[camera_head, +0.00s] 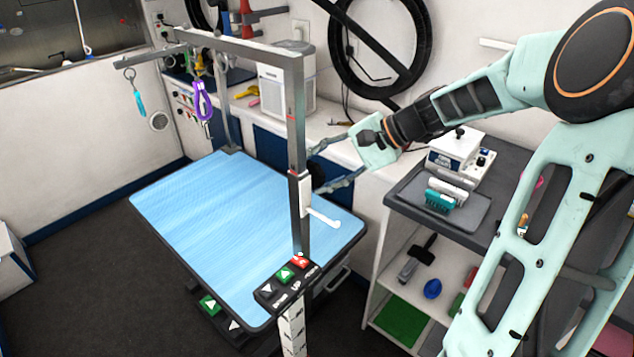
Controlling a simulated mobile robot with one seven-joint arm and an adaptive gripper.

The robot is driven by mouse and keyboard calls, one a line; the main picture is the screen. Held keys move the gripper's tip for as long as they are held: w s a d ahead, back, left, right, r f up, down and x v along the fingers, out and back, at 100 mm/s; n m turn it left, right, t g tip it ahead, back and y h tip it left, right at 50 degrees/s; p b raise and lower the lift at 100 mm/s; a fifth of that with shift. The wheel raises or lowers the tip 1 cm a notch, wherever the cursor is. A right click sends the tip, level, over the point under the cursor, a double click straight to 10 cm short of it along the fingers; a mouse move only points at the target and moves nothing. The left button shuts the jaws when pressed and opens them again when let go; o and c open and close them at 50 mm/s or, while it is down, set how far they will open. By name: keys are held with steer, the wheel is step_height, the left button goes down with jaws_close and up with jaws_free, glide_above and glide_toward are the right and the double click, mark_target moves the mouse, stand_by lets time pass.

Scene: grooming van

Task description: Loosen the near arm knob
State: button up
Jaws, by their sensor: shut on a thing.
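The grooming arm's near post (296,120) stands upright at the near side of the blue-topped table (215,215). A white clamp (305,195) with a white lever (324,218) sits on this post. My gripper (316,171) reaches in from the right, with its two grey fingers at the post's right edge, around the top of the clamp. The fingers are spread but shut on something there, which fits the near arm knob. The knob itself is not clearly visible, and the post and fingers hide the contact.
The crossbar (215,42) carries hanging loops, including a purple one (203,100). A button panel (286,282) is below the clamp. A grey cart (470,225) with a tray and brushes stands at right. A counter with a white appliance (287,82) is behind.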

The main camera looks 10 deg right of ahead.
steer(key=t+y+b, duration=0.1)
steer(key=b, duration=0.2)
steer(key=f+n+t+y+b, duration=0.1)
steer(key=t+y+b, duration=0.1)
steer(key=b, duration=0.1)
steer(key=shift+s+d+f, duration=0.1)
steer(key=shift+f, duration=0.1)
steer(key=n+t+y+b, duration=0.1)
steer(key=t+y+b, duration=0.1)
steer(key=b, duration=0.3)
steer(key=shift+f+y, duration=0.15)
steer(key=shift+y, duration=0.25)
steer(key=n+t+y+b, duration=0.1)
steer(key=n+y+b, duration=0.1)
steer(key=b, duration=0.3)
steer(key=shift+t+y, duration=0.3)
steer(key=shift+y, duration=0.6)
steer(key=shift+n+y+b, duration=1.3)
steer(key=shift+y+b, duration=0.2)
steer(key=shift+b, duration=0.15)
steer(key=o, duration=1.1)
steer(key=shift+o, duration=0.4)
